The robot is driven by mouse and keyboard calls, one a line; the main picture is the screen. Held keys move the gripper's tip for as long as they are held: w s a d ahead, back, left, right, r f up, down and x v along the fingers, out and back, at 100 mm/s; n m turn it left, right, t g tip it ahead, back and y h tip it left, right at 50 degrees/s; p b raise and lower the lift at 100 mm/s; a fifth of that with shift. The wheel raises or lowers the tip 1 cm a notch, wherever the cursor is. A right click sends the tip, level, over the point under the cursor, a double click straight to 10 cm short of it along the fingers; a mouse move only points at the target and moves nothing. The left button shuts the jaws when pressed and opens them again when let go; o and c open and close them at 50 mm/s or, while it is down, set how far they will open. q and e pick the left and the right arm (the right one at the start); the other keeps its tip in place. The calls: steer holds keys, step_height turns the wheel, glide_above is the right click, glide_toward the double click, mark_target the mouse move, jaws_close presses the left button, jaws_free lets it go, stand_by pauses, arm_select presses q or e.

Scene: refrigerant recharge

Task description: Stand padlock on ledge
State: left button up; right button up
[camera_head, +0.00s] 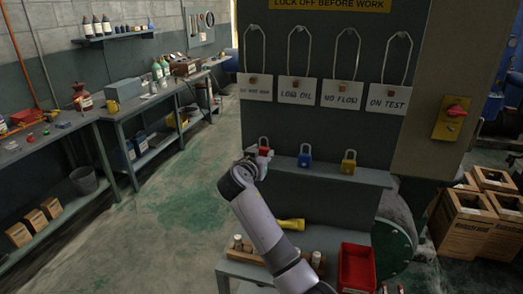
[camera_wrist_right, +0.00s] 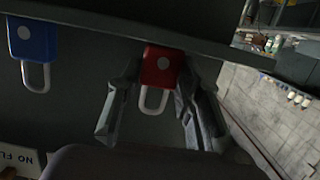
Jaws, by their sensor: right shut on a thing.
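A red padlock (camera_head: 264,150) is at the left end of the grey ledge (camera_head: 325,172), upright with its shackle up. My right gripper (camera_head: 258,161) is on it from the near left side. In the right wrist view, which is upside down, the red padlock (camera_wrist_right: 161,66) is between the two fingers of my right gripper (camera_wrist_right: 156,100), its base at the ledge (camera_wrist_right: 110,28). I cannot tell whether it bears on the ledge. A blue padlock (camera_head: 305,156) and a yellow padlock (camera_head: 348,162) stand on the ledge to its right. My left gripper is out of view.
Tags on wire loops, such as the LOW OIL tag (camera_head: 299,90), hang above the ledge. Below are a red bin (camera_head: 356,268) and a yellow torch-like item (camera_head: 290,224) on a low bench. A workbench (camera_head: 130,108) runs along the left; floor between is clear.

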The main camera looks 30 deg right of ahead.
steer(key=shift+d, duration=0.1)
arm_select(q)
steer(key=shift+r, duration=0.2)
arm_select(e)
steer(key=shift+f+b, duration=0.25)
steer(key=shift+b, duration=0.05)
steer(key=o, duration=1)
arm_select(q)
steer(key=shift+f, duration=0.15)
arm_select(e)
steer(key=shift+r, duration=0.1)
